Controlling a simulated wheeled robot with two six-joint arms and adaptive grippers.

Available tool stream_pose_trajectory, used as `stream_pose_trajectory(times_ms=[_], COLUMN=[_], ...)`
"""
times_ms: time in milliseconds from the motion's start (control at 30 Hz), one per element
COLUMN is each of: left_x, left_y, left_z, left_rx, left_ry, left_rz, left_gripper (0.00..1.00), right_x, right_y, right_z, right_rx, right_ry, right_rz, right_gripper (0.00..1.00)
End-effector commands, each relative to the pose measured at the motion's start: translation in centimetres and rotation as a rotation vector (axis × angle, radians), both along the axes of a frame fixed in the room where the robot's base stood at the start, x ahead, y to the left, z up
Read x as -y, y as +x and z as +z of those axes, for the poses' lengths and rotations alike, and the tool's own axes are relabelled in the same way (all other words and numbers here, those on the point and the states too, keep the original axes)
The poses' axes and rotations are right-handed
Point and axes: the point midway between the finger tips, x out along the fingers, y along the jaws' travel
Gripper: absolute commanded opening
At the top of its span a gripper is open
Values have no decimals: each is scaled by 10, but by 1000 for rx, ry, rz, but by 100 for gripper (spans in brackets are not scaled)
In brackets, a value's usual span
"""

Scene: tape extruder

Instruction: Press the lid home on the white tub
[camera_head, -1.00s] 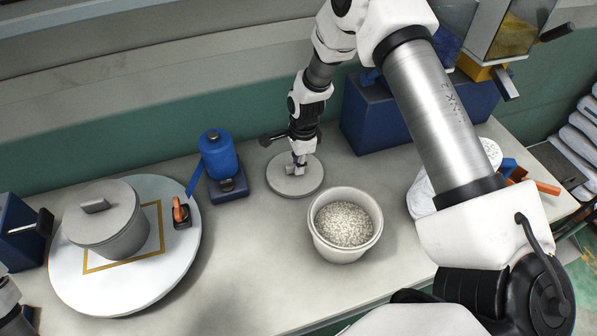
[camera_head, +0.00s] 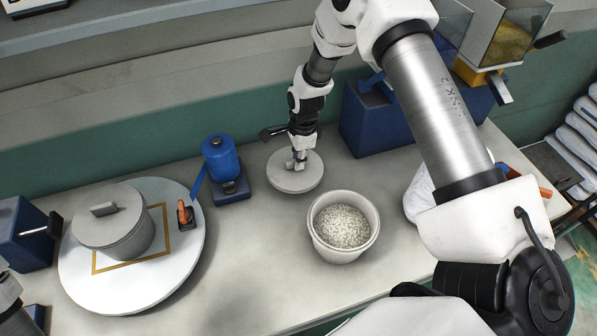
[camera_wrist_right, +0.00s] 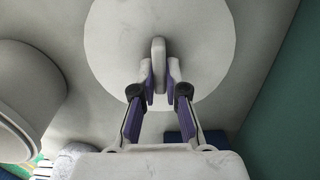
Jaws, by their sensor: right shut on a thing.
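The round pale grey lid (camera_head: 282,181) is behind and left of the open white tub (camera_head: 345,256), apart from it. The tub stands upright, filled with pale pellets (camera_head: 342,225). My right gripper (camera_head: 299,163) points down at the middle of the lid, shut on its upright handle. In the right wrist view, the two fingers (camera_wrist_right: 159,88) sit on either side of the handle (camera_wrist_right: 159,52). The lid looks level; whether it touches the bench is hard to tell. The tub's rim (camera_wrist_right: 25,155) shows at the left there. My left gripper is out of view.
A lidded grey pot (camera_head: 125,243) stands on a round white plate (camera_head: 95,290) at the left. A blue dispenser (camera_head: 221,160) is left of the lid, and a blue box (camera_head: 370,125) stands behind. The bench front is clear between plate and tub.

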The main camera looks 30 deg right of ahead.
Motion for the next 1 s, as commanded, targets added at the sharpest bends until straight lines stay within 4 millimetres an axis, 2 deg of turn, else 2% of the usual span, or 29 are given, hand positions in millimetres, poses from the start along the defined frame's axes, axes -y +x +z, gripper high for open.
stream_pose_trajectory(times_ms=[500, 867, 1000], left_x=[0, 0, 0], left_y=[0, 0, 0], left_z=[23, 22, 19], left_rx=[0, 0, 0], left_ry=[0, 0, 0], left_rz=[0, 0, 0], left_gripper=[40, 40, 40], right_x=[0, -1, -10], right_y=[0, 0, 0], right_z=[22, 22, 24], right_rx=[0, 0, 0], right_ry=[0, 0, -1], right_rz=[0, 6, 115], right_gripper=[0, 0, 0])
